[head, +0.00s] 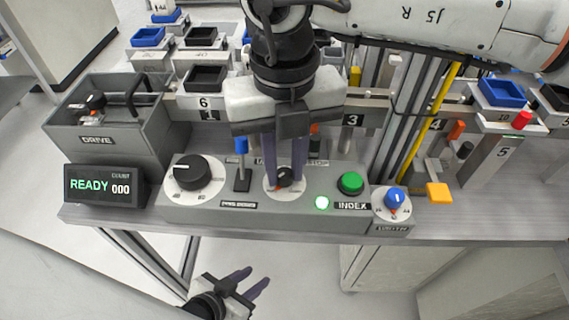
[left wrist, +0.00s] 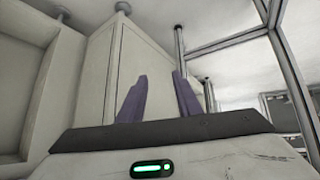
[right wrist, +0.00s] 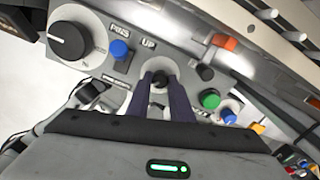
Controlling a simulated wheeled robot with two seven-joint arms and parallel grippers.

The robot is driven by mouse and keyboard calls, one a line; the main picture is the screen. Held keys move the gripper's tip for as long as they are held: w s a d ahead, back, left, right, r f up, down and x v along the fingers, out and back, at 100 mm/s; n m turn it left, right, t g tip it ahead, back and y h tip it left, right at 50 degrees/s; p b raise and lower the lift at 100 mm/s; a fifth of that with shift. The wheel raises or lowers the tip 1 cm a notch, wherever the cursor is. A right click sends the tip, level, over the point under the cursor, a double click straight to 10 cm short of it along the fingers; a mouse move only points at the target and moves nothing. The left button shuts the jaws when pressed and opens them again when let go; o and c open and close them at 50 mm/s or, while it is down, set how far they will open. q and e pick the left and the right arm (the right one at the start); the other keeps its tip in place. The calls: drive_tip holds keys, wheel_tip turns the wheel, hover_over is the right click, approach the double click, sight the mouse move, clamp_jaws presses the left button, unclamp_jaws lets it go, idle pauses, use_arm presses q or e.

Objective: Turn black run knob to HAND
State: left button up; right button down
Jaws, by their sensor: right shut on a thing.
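The black run knob (head: 284,177) sits on a white round dial in the middle of the grey control panel (head: 262,211). My right gripper (head: 284,181) reaches down from above with its purple fingers on either side of the knob, shut on it. In the right wrist view the knob (right wrist: 159,83) shows between the fingertips. The fingers and gripper body hide most of the dial's lettering, so its setting cannot be read. My left gripper (head: 255,282) hangs low in front of the bench, apart from the panel. Its fingers (left wrist: 160,98) are spread and empty.
A larger black knob (head: 192,173), a blue-topped lever (head: 241,147), a green button (head: 350,183) and a blue knob (head: 395,198) flank the run knob closely. A display (head: 103,185) reads READY 000. A grey DRIVE box (head: 112,141) stands at left.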

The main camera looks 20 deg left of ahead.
drive_tip(key=shift+f+n+b, duration=0.1)
drive_tip(key=shift+n+b, duration=0.35)
drive_tip(key=shift+n, duration=0.25)
drive_tip(key=shift+n+b, duration=0.45)
drive_tip(key=shift+n, duration=0.45)
drive_tip(key=n+b, duration=0.1)
drive_tip(key=n, duration=0.1)
drive_tip(key=shift+n, duration=0.4)
drive_tip(key=n, duration=0.2)
drive_tip(key=shift+n, duration=0.3)
drive_tip(key=n+b, duration=0.1)
drive_tip(key=n, duration=0.3)
drive_tip(key=shift+n, duration=0.3)
use_arm(q)
drive_tip(key=shift+w+d+f, duration=0.1)
drive_tip(key=shift+d+f, duration=0.2)
drive_tip(key=shift+f, duration=0.3)
drive_tip(key=shift+w+d+f, duration=0.1)
drive_tip(key=shift+d+f, duration=0.15)
drive_tip(key=shift+f, duration=0.35)
use_arm(e)
drive_tip(key=shift+n, duration=1.8)
drive_tip(key=shift+r, duration=0.2)
